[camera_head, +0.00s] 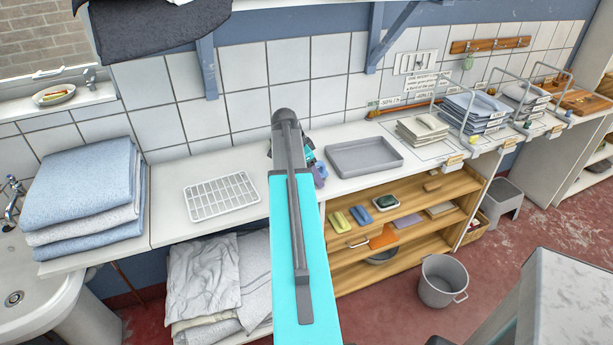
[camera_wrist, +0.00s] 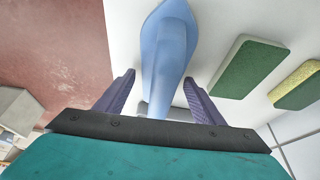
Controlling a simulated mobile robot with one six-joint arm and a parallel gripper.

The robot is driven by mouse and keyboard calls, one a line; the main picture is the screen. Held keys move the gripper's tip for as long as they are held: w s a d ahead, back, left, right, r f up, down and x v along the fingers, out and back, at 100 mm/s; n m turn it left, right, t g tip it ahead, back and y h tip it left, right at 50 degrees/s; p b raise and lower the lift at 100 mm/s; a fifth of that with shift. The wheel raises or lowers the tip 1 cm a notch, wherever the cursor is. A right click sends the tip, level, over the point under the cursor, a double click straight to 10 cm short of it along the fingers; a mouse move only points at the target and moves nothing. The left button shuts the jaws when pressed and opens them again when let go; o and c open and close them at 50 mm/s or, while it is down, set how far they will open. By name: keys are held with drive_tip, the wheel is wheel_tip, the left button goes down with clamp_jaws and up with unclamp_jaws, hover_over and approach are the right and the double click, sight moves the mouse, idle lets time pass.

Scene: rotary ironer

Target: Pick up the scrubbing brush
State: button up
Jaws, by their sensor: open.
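In the wrist view a smooth light blue object with a broad far end and a narrower near end, which looks like the scrubbing brush (camera_wrist: 168,45), lies on the white counter. Its near part runs between the two purple fingers of my gripper (camera_wrist: 159,77). The fingers are apart, with a gap visible on each side of it. In the head view my gripper (camera_head: 319,172) is low over the counter, left of the grey tray, mostly covered by my arm. The brush is hidden there.
Two sponges, one green (camera_wrist: 248,66) and one green and yellow (camera_wrist: 297,87), lie right of the brush in the wrist view. The grey tray (camera_head: 365,157) is right of my gripper; a white rack (camera_head: 222,196) and folded towels (camera_head: 85,195) are left. Shelves (camera_head: 400,232) are below.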

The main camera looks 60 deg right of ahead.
drive_tip(key=c, duration=1.1)
drive_tip(key=shift+r, duration=0.1)
drive_tip(key=shift+r+b, duration=0.75)
drive_tip(key=shift+r, duration=0.75)
drive_tip(key=s+a+b, duration=0.1)
drive_tip(key=s+a, duration=0.1)
drive_tip(key=s, duration=0.3)
drive_tip(key=s+a+r+b, duration=0.1)
drive_tip(key=s, duration=0.4)
drive_tip(key=s+a+r+b, duration=0.1)
drive_tip(key=s+a, duration=0.1)
drive_tip(key=s, duration=0.3)
drive_tip(key=shift+a+b, duration=0.3)
drive_tip(key=shift+b, duration=0.1)
